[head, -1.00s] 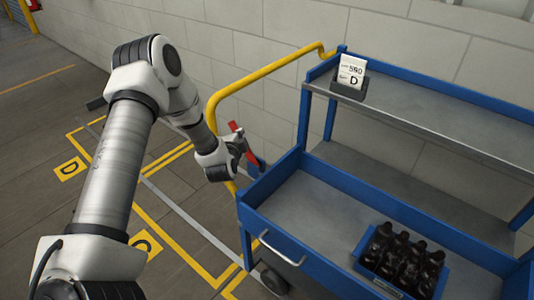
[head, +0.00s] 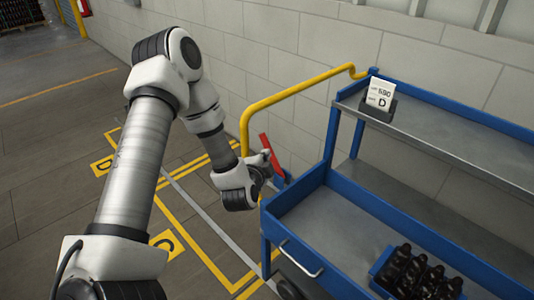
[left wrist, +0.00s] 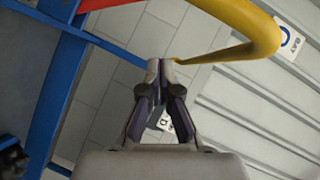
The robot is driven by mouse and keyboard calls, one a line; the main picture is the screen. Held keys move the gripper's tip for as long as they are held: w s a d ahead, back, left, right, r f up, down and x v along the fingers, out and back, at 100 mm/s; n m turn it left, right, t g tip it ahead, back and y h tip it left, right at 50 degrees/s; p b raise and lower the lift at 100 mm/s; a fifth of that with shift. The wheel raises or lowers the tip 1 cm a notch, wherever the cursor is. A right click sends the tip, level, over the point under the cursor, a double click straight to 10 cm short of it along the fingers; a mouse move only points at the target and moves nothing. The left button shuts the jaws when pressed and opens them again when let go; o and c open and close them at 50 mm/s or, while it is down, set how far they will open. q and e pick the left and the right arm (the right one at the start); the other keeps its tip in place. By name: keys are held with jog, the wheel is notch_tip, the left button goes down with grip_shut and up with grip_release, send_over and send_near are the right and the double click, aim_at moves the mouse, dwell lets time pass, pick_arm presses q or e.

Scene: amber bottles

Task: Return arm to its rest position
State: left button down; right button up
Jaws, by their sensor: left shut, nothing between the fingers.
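My left arm comes in from the left in the head view. Its left gripper (head: 268,163) is beside the left end of the blue cart (head: 310,205), by the yellow handle rail (head: 246,118). In the left wrist view the two fingers of the left gripper (left wrist: 159,66) are together, with nothing between them. The yellow rail (left wrist: 262,30) passes close by the fingertips in that picture; I cannot tell whether they touch. My right gripper is not in view.
Amber bottles (head: 420,275) stand in a blue crate (head: 377,266) on the cart's lower tray. A card marked 590 D (head: 381,93) stands on the top shelf (head: 440,140). A block wall is behind. Floor left of the cart, with yellow lines, is clear.

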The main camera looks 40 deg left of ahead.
pick_arm(q)
jog(key=shift+w+a+f, duration=0.15)
jog(key=shift+a+f, duration=0.05)
jog(key=shift+a, duration=0.05)
jog(key=s+d+f+m+g+h, duration=0.1)
jog(key=s+d+f+g+h, duration=0.2)
jog(key=s+d+f, duration=0.5)
jog(key=s+d+f+m+g+h, duration=0.25)
jog(key=s+d+f, duration=0.25)
jog(key=d+f, duration=0.55)
jog(key=s+d+f+n+g, duration=0.1)
jog(key=s+f+n+g, duration=0.1)
jog(key=s+n+g, duration=0.2)
jog(key=s+d+f+n+g+h, duration=0.1)
jog(key=s+f+n+g, duration=0.2)
jog(key=s+n, duration=0.5)
jog(key=s+g, duration=0.1)
jog(key=s, duration=0.3)
jog(key=shift+d, duration=0.3)
